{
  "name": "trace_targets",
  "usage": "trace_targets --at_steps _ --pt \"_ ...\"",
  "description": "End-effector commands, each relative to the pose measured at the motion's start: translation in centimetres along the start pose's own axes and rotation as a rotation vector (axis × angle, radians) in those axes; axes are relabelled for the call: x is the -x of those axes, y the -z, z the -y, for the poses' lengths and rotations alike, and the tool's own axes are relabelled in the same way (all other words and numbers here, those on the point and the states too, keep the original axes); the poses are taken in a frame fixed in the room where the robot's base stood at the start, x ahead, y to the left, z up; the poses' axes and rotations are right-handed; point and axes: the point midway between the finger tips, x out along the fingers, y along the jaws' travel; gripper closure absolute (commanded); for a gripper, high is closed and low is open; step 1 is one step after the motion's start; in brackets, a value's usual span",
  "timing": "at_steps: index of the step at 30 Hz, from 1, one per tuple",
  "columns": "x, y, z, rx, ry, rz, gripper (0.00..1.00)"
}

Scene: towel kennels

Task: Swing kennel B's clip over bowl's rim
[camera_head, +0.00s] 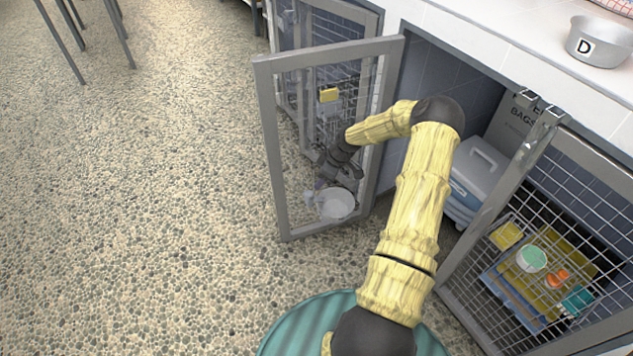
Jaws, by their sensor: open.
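A pale round bowl (338,205) is low at the open clear-panelled kennel door (285,160), left of centre. A small pale piece, perhaps the clip (310,197), shows at the bowl's left edge; I cannot tell whether it is over the rim or beside it. My gripper (337,184) is dark and open, just above the bowl's far edge. I cannot tell whether it touches the bowl or clip. The arm crosses the door's right post, and the gripper's fingers are small and partly blurred by the panel. No letter B is readable.
A wire door with a yellow tag (329,95) stands behind the clear one. At right, a mesh door (530,220) fronts a blue tray holding several items. A blue-grey box (470,180) is inside the middle bay. Bowl D (600,42) is on the counter. Floor at left is open.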

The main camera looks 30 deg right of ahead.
Motion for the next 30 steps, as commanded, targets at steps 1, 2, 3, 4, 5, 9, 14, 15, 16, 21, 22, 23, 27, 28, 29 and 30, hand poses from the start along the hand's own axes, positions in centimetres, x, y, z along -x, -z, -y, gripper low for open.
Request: trace_targets --at_steps 1,2,3,4,5,9,14,15,16,21,22,23,27,28,29,30 --pt "1.4 0.0 -0.1 -0.002 -0.002 0.0 0.5" --pt "2.0 0.1 -0.1 -0.002 -0.003 0.0 0.5" --pt "2.8 0.1 -0.1 -0.001 -0.002 0.0 0.5" --pt "3.4 0.0 -0.1 0.0 -0.001 0.0 0.5" --pt "3.9 0.0 0.0 -0.001 -0.001 0.001 0.5" --pt "5.6 0.0 0.0 -0.001 0.0 0.0 0.5" --pt "6.2 0.0 0.0 0.0 0.0 0.0 0.5" --pt "6.2 0.0 0.0 0.0 0.0 0.0 0.5" --pt "6.2 0.0 0.0 0.0 0.0 0.0 0.5" --pt "6.1 0.0 0.0 0.0 0.0 0.0 0.5" --pt "6.1 0.0 0.0 0.0 0.0 0.0 0.5" --pt "6.1 0.0 0.0 0.0 0.0 0.0 0.5" --pt "6.1 0.0 0.0 0.0 0.0 0.0 0.5" --pt "6.1 0.0 0.0 0.0 0.0 0.0 0.5" --pt "6.1 0.1 0.1 0.0 0.001 0.002 0.5" --pt "6.2 0.3 0.3 0.001 0.002 0.005 0.5"
